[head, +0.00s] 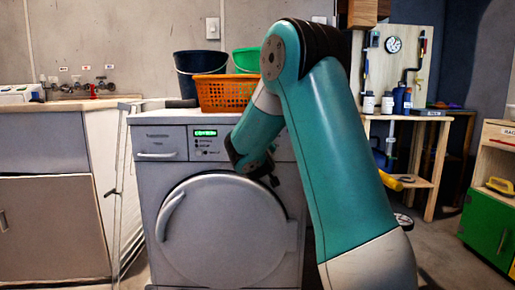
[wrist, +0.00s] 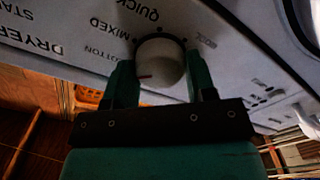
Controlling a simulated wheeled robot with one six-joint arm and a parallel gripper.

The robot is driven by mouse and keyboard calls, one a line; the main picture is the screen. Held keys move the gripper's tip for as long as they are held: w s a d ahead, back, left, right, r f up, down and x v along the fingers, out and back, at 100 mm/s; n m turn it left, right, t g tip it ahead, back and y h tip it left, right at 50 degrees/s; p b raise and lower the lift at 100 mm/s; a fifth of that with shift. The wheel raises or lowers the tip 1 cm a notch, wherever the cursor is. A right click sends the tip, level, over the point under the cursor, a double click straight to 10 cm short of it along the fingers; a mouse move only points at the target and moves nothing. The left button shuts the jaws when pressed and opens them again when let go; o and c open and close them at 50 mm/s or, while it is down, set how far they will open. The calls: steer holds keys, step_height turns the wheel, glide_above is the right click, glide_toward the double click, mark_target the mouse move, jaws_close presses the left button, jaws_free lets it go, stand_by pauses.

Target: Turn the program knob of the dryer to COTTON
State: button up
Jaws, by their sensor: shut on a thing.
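The dryer (head: 160,200) stands in the middle of the head view, with its round door closed and a green display lit on its panel. My gripper (wrist: 160,75) is at the panel, shut on the pale round program knob (wrist: 160,62), one green finger on each side. A short red mark shows low on the left of the knob's face. The wrist view shows the lettering upside down: COTTON is left of the knob, partly by the left finger, MIXED upper left, QUICK above. A label on the right is too blurred to read. In the head view my arm hides the knob.
An orange basket (head: 226,94), a dark bucket (head: 199,63) and a green tub (head: 246,60) stand on the dryer. A sink counter (head: 60,105) is left; a wooden workbench (head: 440,115) with bottles is right. A drying rack (head: 121,190) stands against the dryer's left side.

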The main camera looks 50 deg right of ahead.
steer(key=o, duration=0.9)
steer(key=shift+s+a, duration=0.1)
steer(key=shift+a, duration=0.05)
steer(key=shift+b+v, duration=2.35)
steer(key=shift+v, duration=6.25)
